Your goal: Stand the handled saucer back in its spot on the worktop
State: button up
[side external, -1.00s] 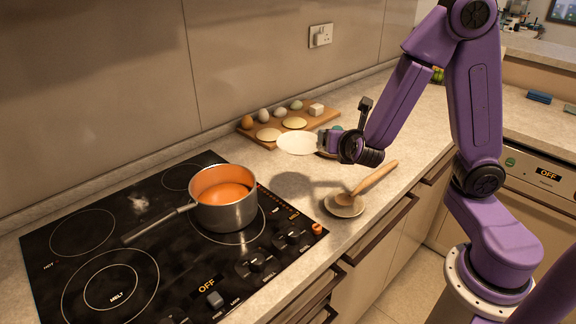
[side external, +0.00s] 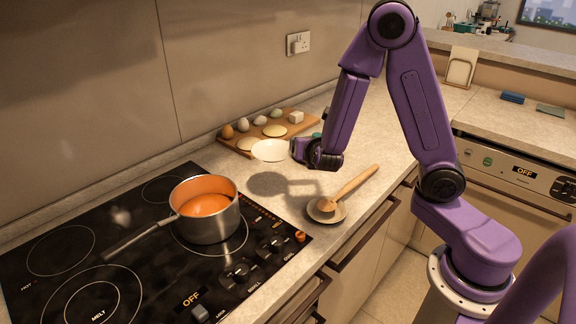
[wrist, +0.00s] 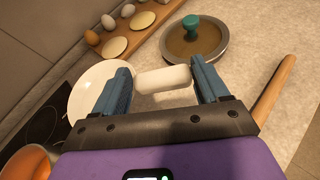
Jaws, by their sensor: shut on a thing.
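The handled saucer is a shallow white dish (side external: 270,150) with a pale handle. My gripper (side external: 296,149) is shut on its handle and holds it in the air over the worktop (side external: 355,160), right of the hob. The dish looks about level, and a shadow lies on the worktop below it. In the wrist view the pale handle (wrist: 163,80) lies between the two blue fingers of my gripper (wrist: 165,85). The white dish also shows at left there (wrist: 92,78), partly hidden by the left finger.
A saucepan (side external: 210,222) of orange soup stands on the black hob (side external: 130,270). A wooden spoon (side external: 355,187) rests on a small dish (side external: 336,216) near the front edge. Behind are a board (side external: 300,124) with eggs and a lid (wrist: 190,55) with a teal knob. Worktop between is clear.

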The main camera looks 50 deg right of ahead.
jog(key=shift+w+d+f, duration=0.1)
jog(key=shift+w+f, duration=0.25)
jog(key=shift+w, duration=0.25)
send_over(288, 176)
jog(key=f, duration=0.6)
jog(key=shift+s+f, duration=0.15)
jog(key=shift+s, duration=0.1)
jog(key=shift+w+f, duration=0.2)
jog(key=shift+f, duration=1.6)
jog(key=shift+f, duration=0.2)
jog(key=o, duration=1.7)
jog(key=shift+o, duration=0.2)
jog(key=shift+r, duration=0.15)
